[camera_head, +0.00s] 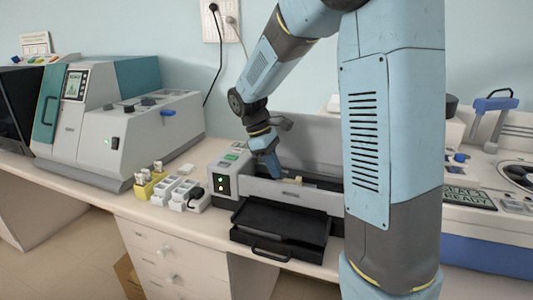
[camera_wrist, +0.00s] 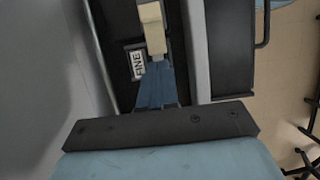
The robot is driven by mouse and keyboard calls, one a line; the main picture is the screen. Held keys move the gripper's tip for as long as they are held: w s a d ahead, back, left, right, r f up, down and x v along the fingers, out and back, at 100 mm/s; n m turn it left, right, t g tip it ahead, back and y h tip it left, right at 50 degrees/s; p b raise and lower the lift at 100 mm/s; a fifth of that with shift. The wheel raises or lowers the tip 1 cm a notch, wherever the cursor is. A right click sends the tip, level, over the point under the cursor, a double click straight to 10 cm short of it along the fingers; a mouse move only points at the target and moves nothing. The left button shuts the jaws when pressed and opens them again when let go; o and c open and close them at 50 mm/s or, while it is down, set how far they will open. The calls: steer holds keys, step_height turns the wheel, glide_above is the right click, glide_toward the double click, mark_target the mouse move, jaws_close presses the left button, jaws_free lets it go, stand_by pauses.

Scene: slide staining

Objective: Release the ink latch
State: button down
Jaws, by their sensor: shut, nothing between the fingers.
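A grey staining machine (camera_head: 318,197) with an open dark trough stands on the bench. My gripper (camera_head: 276,176) reaches down into the trough, with its fingers together and nothing between them. A small beige block (camera_head: 296,181) sits in the trough just right of the fingertips. In the wrist view the beige block (camera_wrist: 152,28) lies right at the tips of my gripper (camera_wrist: 157,62); I cannot tell whether they touch. A white label reading "FINE" (camera_wrist: 138,65) is beside the fingers. No part is clearly marked as the ink latch, so I cannot tell which it is.
A black tray (camera_head: 262,240) with a handle extends from the machine's front. Small lit indicators (camera_head: 220,184) are on its left end. White and yellow holders (camera_head: 150,184) stand to the left, near a larger grey and teal instrument (camera_head: 130,125). Another device (camera_head: 490,190) stands at right.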

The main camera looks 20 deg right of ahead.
mark_target(292, 181)
steer(key=shift+s+d+r, duration=0.1)
steer(key=shift+s+d, duration=0.5)
steer(key=shift+d, duration=0.2)
steer(key=shift+s+d+r, duration=0.1)
steer(key=shift+s+d, duration=0.45)
steer(key=shift+d, duration=0.25)
